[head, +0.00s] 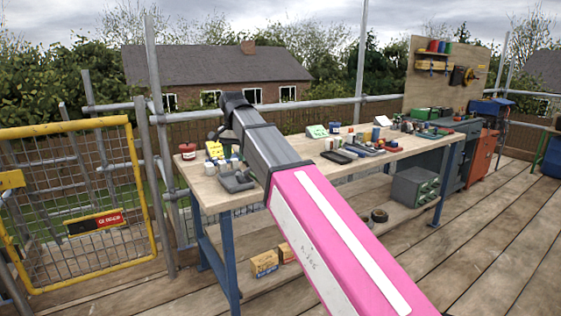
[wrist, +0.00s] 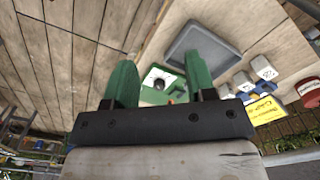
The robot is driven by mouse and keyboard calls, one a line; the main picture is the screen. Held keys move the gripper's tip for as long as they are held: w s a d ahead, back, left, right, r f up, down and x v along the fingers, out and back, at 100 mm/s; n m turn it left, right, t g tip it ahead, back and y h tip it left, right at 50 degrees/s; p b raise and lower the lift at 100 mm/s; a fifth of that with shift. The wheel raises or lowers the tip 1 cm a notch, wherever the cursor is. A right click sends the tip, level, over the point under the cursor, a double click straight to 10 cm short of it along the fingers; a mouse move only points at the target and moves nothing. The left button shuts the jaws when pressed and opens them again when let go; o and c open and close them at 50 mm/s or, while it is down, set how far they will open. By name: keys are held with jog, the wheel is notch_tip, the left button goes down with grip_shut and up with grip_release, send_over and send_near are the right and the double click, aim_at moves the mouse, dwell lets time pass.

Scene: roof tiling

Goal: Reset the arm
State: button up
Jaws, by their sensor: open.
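My gripper (wrist: 160,62) shows in the wrist view with its two green fingers spread apart and nothing between them. Below and past the fingers lie the wooden workbench top and a grey tray (wrist: 203,42). A green and white item with a dark round knob (wrist: 157,80) shows in the gap between the fingers, farther off. In the head view my pink and grey arm reaches out over the left end of the workbench (head: 210,192). Its dark end stands above the bench, and the fingers are hard to make out there.
A yellow mesh gate (head: 75,127) and scaffold poles stand left. The plank floor at right is clear.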

jog(key=d+f+n, duration=0.1)
jog(key=d+f, duration=0.8)
jog(key=f, duration=0.3)
jog(key=d+f+n, duration=0.1)
jog(key=d+f, duration=0.7)
jog(key=f, duration=0.4)
jog(key=s+d+f+n, duration=0.1)
jog(key=s+d+f, duration=0.4)
jog(key=d+f, duration=0.3)
jog(key=s+d+f, duration=0.6)
jog(key=d+f, duration=0.3)
jog(key=f, duration=0.2)
jog(key=shift+s+d+f+n, duration=0.2)
jog(key=shift+s+n, duration=0.05)
jog(key=shift+n, duration=0.15)
